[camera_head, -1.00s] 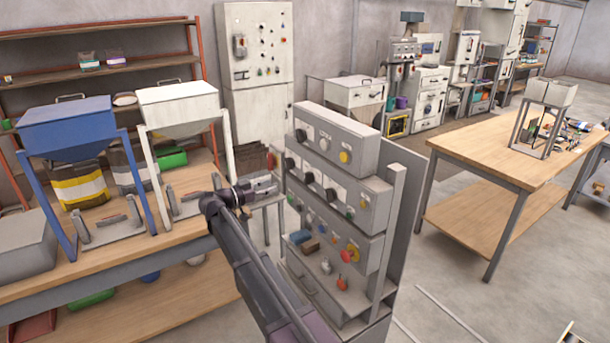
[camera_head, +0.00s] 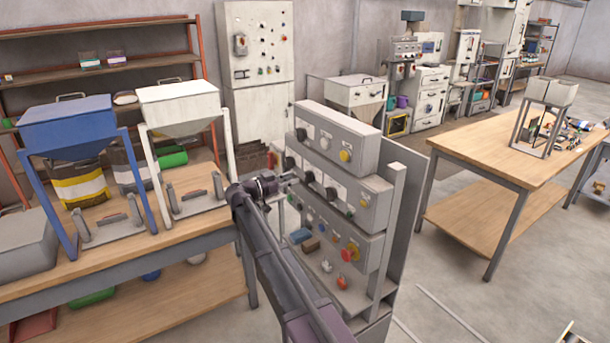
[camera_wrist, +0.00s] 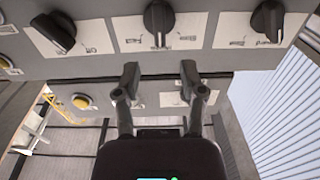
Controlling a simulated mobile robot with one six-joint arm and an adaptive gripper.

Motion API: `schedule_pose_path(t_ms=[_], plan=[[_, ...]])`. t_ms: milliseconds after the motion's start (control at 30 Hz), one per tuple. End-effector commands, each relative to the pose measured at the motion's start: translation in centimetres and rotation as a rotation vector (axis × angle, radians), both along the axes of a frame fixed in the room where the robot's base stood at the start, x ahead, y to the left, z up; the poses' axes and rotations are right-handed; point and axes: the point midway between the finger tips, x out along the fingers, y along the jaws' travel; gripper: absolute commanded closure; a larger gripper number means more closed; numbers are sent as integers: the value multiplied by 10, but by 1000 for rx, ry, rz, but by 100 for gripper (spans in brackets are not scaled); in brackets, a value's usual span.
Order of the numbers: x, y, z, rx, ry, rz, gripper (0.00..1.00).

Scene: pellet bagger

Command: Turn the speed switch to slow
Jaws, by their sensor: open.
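The control panel (camera_head: 345,190) has stacked grey boxes with black rotary knobs. In the wrist view a left knob (camera_wrist: 54,34), a middle knob (camera_wrist: 158,20) and a right knob (camera_wrist: 268,20) sit on white label plates along one box. The label print is too small to read surely, so I cannot tell which knob is the speed switch. My gripper (camera_wrist: 160,82) is open and empty. Its fingertips are apart, below the middle knob in the wrist view, and not around it. In the head view my gripper (camera_head: 287,179) is at the panel's left face, largely hidden by my wrist.
A yellow button (camera_wrist: 81,101) is on the box below the knobs. Lower on the panel are a red knob (camera_head: 348,254) and a blue block (camera_head: 300,235). A workbench (camera_head: 195,228) with hoppers stands left, and a wooden table (camera_head: 500,150) right.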

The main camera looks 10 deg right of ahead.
Motion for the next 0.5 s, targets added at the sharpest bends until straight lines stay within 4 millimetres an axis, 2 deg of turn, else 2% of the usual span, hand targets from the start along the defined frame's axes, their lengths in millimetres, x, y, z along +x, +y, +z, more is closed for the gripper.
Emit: schedule_pose_path(t_ms=[200,500], plan=[[13,-32,0,0,0,-3,47],[22,-54,0,0,0,-2,47]])
